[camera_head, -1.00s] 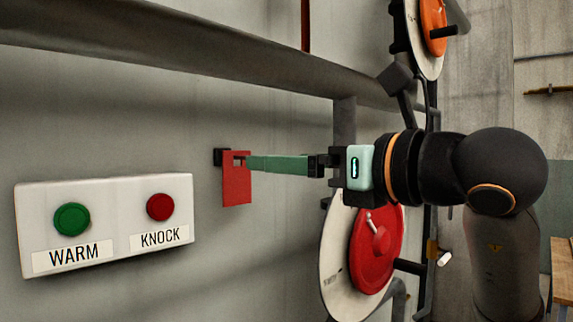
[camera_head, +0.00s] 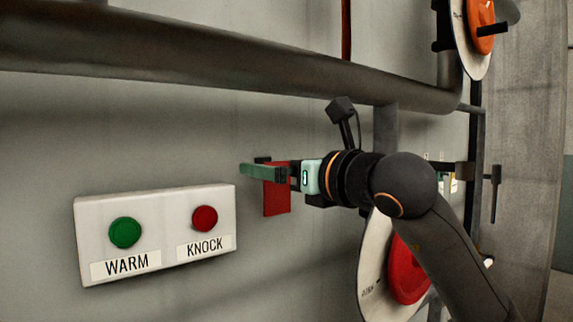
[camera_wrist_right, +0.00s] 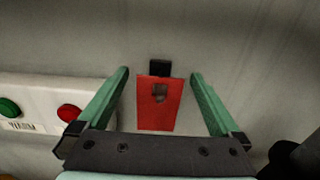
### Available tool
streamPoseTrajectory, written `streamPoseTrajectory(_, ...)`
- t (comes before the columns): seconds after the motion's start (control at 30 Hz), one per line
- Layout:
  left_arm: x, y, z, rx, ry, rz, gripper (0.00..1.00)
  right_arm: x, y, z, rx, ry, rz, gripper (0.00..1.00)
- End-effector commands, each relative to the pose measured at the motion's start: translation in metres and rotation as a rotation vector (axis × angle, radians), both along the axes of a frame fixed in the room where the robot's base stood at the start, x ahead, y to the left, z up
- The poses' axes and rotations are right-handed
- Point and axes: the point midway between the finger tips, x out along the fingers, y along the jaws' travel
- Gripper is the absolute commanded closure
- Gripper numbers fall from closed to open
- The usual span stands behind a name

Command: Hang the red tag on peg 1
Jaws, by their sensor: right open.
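The red tag (camera_head: 276,200) is upright by the grey wall, just below a small black peg (camera_head: 262,160). In the right wrist view the tag (camera_wrist_right: 157,115) has a hole near its top edge, and the black peg (camera_wrist_right: 160,68) shows above that edge. I cannot tell whether the peg passes through the hole. My right gripper (camera_head: 256,170) is at the tag. In the right wrist view the green fingers of this gripper (camera_wrist_right: 160,74) are spread, one on each side of the tag, with gaps to both. My left gripper is not in view.
A white panel (camera_head: 155,195) with a green WARM button (camera_head: 125,232) and a red KNOCK button (camera_head: 205,218) is left of the tag. A thick pipe (camera_head: 200,60) runs above. A red wheel (camera_head: 405,270) is behind my right arm at lower right.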

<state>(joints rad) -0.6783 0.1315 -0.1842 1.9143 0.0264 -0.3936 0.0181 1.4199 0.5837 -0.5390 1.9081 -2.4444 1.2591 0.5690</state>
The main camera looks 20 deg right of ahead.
Motion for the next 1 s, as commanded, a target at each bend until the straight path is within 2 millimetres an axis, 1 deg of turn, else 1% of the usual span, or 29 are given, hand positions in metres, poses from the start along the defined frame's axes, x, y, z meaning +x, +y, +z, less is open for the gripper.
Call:
streamPoseTrajectory(0.2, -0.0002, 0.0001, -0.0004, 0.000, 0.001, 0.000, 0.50, 0.0003, 0.0001, -0.0005, 0.000, 0.001, 0.000, 0.00)
streamPoseTrajectory(0.97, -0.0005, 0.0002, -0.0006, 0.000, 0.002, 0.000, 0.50, 0.0001, -0.0002, -0.0004, 0.000, 0.001, 0.000, 0.85)
streamPoseTrajectory(1.0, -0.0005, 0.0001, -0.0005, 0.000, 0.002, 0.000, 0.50, 0.0001, -0.0002, -0.0003, 0.000, 0.001, 0.000, 0.35)
